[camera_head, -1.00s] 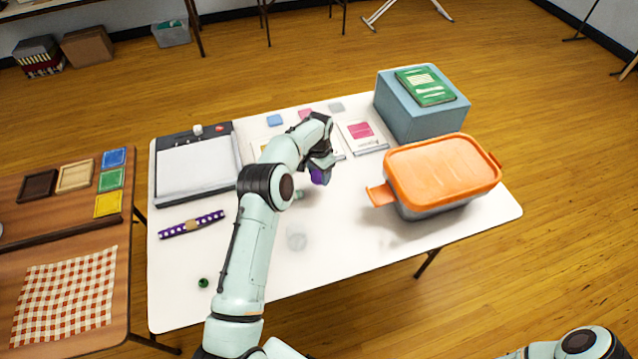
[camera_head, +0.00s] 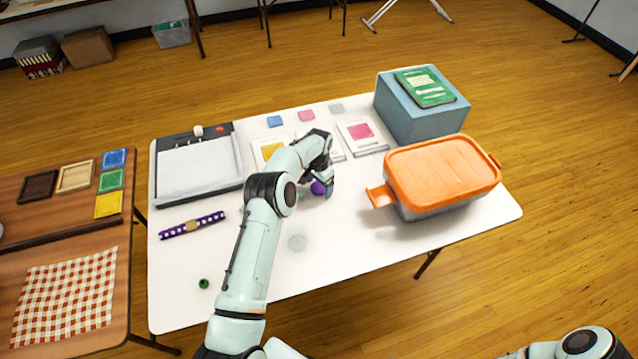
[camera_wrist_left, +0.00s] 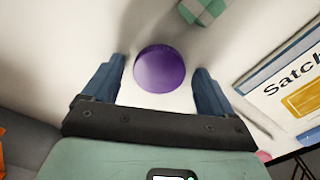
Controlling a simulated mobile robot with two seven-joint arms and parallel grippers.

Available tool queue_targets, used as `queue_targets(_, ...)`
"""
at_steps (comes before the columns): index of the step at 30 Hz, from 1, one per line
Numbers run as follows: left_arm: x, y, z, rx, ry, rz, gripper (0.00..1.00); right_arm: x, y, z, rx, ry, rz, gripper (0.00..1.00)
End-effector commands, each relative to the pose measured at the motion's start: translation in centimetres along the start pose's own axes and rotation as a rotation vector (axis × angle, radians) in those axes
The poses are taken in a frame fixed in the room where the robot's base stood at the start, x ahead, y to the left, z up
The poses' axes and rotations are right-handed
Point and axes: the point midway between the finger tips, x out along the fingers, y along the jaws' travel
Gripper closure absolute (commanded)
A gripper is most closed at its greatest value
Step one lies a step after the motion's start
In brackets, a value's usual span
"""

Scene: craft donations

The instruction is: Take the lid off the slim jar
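A round purple lid (camera_wrist_left: 160,69) shows from above in the left wrist view. It also shows in the head view (camera_head: 318,188), partly behind my left gripper. The jar body under it is hidden from above, and I cannot make it out in the head view. My left gripper (camera_wrist_left: 159,76) is open, with one finger on each side of the purple lid and a visible gap on both sides. In the head view my left gripper (camera_head: 325,186) is low over the white table (camera_head: 350,240). My right gripper is not in view.
A green checkered block (camera_wrist_left: 204,9) lies just beyond the lid. A clear round thing (camera_head: 297,242), a purple dotted band (camera_head: 192,224) and a small green thing (camera_head: 203,283) are nearer. An orange-lidded bin (camera_head: 442,172) and a blue box (camera_head: 420,115) stand right.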

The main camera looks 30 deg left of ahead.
Motion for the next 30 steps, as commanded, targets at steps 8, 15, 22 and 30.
queue_targets(8, 0.0, 0.0, 0.0, 0.000, -0.001, 0.000, 0.15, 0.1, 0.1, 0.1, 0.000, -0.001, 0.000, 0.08)
queue_targets(15, -3.0, -0.1, 0.0, 0.000, 0.002, -0.002, 0.15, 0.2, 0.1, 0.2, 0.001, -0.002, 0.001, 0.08)
queue_targets(22, -8.2, 0.0, -0.1, 0.001, 0.003, -0.002, 0.15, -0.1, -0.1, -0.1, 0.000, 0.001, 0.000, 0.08)
queue_targets(30, -11.8, 0.0, -0.1, 0.001, 0.000, 0.000, 0.15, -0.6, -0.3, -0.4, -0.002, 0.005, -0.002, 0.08)
